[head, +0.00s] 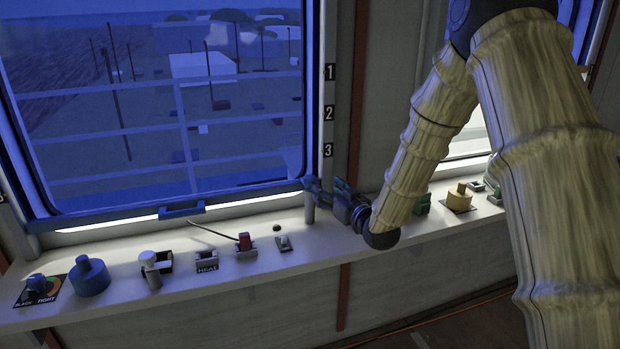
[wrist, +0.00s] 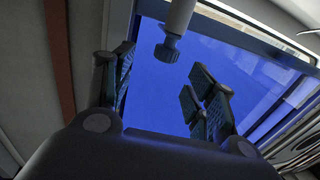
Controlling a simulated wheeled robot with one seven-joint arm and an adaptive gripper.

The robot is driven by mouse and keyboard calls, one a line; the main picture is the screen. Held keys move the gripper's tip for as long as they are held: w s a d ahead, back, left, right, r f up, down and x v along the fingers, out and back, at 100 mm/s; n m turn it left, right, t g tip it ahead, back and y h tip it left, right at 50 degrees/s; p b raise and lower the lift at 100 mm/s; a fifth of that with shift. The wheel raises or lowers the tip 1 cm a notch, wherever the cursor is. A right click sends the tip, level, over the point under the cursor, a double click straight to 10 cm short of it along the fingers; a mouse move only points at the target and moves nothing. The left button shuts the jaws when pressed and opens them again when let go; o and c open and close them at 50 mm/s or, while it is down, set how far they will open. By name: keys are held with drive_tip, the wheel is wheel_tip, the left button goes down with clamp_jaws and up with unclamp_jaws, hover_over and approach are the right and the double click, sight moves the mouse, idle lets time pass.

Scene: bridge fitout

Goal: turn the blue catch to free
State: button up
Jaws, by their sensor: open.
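What looks like the blue catch (head: 312,185) is at the lower right corner of the window, with a grey rod (head: 309,210) below it. In the wrist view, a ribbed blue knob (wrist: 168,50) on a grey rod (wrist: 181,14) shows between the two finger sets, apart from them. My gripper (head: 338,195) reaches in from the right, just right of the catch. It is open and empty in the wrist view (wrist: 158,95). In the head view I cannot tell whether the fingers touch the catch. No marking for free is readable.
The window sash has a blue handle (head: 181,210).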

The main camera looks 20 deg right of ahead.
sight(309, 177)
drive_tip(key=x, duration=0.2)
drive_tip(key=p+x, duration=0.1)
drive_tip(key=x, duration=0.4)
drive_tip(key=shift+w+a+f, duration=0.2)
drive_tip(key=shift+a, duration=0.25)
drive_tip(key=shift+w+a+r+p, duration=0.2)
drive_tip(key=shift+w+r+p, duration=0.1)
drive_tip(key=shift+r, duration=0.1)
drive_tip(key=shift+w+a+f, duration=0.1)
drive_tip(key=shift+w, duration=0.15)
drive_tip(key=shift+w+f, duration=0.2)
drive_tip(key=shift+w, duration=0.1)
drive_tip(key=shift+s+r, duration=0.15)
clamp_jaws()
